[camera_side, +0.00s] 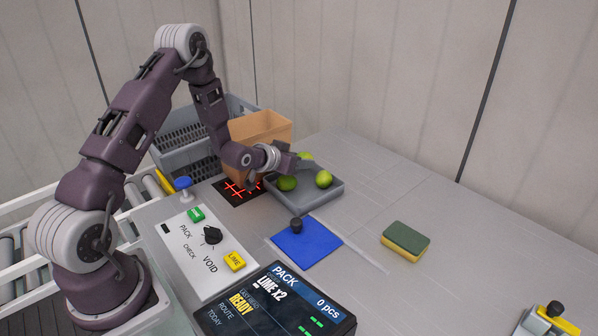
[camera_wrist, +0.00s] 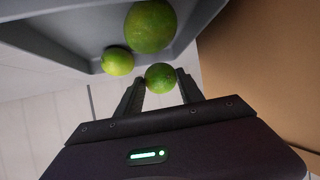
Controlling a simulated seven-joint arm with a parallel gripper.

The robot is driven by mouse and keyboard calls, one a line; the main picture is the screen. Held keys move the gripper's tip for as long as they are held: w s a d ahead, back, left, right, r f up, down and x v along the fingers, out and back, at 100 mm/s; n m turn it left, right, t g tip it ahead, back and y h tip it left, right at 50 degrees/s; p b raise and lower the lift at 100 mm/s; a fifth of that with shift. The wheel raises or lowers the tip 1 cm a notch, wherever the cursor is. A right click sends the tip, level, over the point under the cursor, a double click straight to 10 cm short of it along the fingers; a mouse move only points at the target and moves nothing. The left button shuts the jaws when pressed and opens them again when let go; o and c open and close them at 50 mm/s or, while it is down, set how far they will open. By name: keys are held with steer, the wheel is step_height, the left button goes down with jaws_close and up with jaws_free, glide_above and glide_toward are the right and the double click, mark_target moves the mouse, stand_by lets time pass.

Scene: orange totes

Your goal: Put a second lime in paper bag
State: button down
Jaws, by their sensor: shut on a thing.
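My gripper (camera_wrist: 160,85) is shut on a green lime (camera_wrist: 160,77), which sits between the two fingertips in the wrist view. In the side view my gripper (camera_side: 300,160) is over the back of a grey tray (camera_side: 326,196), with a lime (camera_side: 305,156) at its fingertips. Two other limes lie in the tray, one at the left (camera_side: 288,184) and one at the right (camera_side: 323,179). The brown paper bag (camera_side: 262,131) stands open behind and left of the tray. Its side fills the right of the wrist view (camera_wrist: 262,65). The bag's inside is hidden.
A grey crate (camera_side: 185,152) stands behind the bag. A dark mat with red marks (camera_side: 238,192) lies before the bag. A control panel (camera_side: 197,250), a display (camera_side: 275,310) reading "LIME x2", a blue pad (camera_side: 306,243) and a sponge (camera_side: 405,240) are in front. The table's right is mostly clear.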

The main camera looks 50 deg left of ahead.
step_height(320, 180, up, 21)
steer(key=s+a, duration=0.8)
steer(key=a, duration=0.5)
step_height(320, 180, down, 11)
steer(key=shift+w+d, duration=0.15)
steer(key=shift+d, duration=0.1)
steer(key=c, duration=0.7)
jaws_free()
steer(key=v, duration=0.7)
